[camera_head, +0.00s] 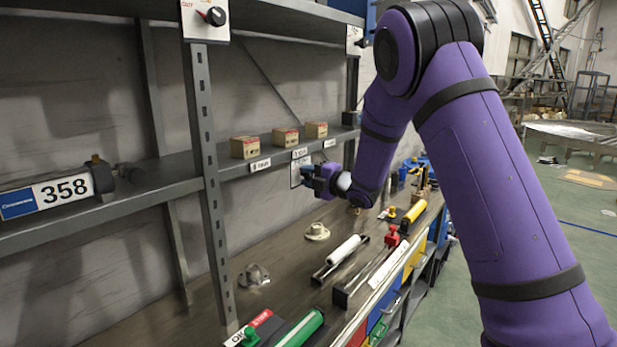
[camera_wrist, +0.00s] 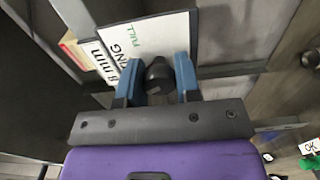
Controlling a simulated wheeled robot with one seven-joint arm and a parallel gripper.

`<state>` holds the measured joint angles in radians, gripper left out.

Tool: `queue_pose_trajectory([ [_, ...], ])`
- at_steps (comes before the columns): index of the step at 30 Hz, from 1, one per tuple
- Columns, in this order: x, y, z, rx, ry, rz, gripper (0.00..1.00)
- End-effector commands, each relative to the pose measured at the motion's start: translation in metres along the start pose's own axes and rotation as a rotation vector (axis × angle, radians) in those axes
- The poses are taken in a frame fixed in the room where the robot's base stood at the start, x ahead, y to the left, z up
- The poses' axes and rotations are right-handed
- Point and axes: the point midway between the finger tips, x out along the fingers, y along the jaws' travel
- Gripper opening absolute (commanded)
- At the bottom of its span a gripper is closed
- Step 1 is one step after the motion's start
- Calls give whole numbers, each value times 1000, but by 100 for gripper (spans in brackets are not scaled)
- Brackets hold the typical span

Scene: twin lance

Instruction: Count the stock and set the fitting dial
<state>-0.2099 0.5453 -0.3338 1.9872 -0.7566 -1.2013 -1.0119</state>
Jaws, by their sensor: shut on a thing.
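My gripper (camera_head: 306,171) is at the shelf's front edge, below and right of the small boxes. In the wrist view its two blue fingers (camera_wrist: 157,84) are shut on a black dial knob (camera_wrist: 160,70), one on each side. The knob sits on a white plate (camera_wrist: 165,28) with green "FULL" lettering; the fingers hide part of it. Another dial (camera_head: 213,16) is on a white plate at the upper left post.
A shelf (camera_head: 135,185) with labels on its edge runs above a bench. A white roller (camera_head: 343,250), a yellow cylinder (camera_head: 414,211) and a green cylinder (camera_head: 300,329) lie on the bench. Open floor (camera_head: 560,205) is at right.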

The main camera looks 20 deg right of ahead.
Motion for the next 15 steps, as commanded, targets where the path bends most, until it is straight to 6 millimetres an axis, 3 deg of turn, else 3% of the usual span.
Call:
queue_pose_trajectory([
  [15, -1, 0, 1, 492, -3, 0, 7],
])
